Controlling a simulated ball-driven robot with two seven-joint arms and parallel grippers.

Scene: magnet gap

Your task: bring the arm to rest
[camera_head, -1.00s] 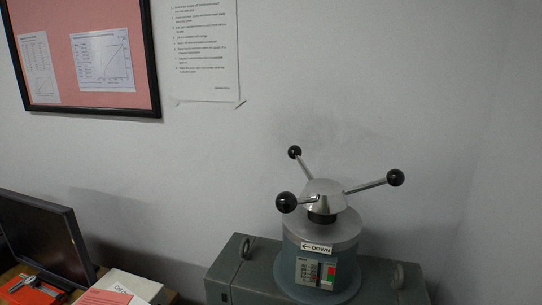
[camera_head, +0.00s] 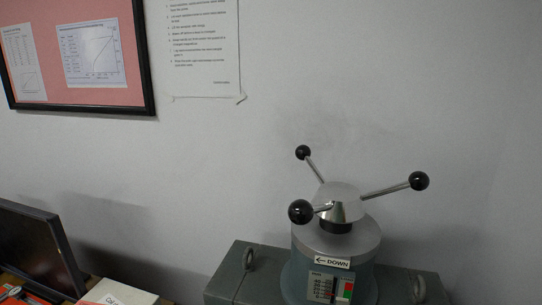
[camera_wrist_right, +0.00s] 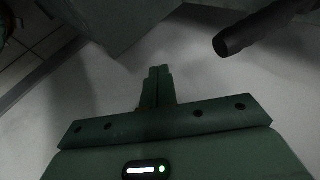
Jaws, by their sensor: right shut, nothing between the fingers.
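My right gripper (camera_wrist_right: 157,87) shows in the right wrist view, its two fingers together and nothing between them. The fingers point away over a pale floor, clear of any object. Neither gripper shows in the head view, and my left gripper is in no view. The head view shows the magnet device with a silver hub (camera_head: 340,203), three spokes with black ball knobs (camera_head: 301,211), and a grey-green cylinder body (camera_head: 335,262) bearing a "DOWN" arrow label (camera_head: 332,261).
A grey-green housing (camera_head: 245,275) with lifting rings carries the device. A dark monitor (camera_head: 35,250) stands at lower left. A framed pink board (camera_head: 75,50) and a paper sheet (camera_head: 205,50) hang on the wall. A dark tube (camera_wrist_right: 250,30) crosses the right wrist view's upper right.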

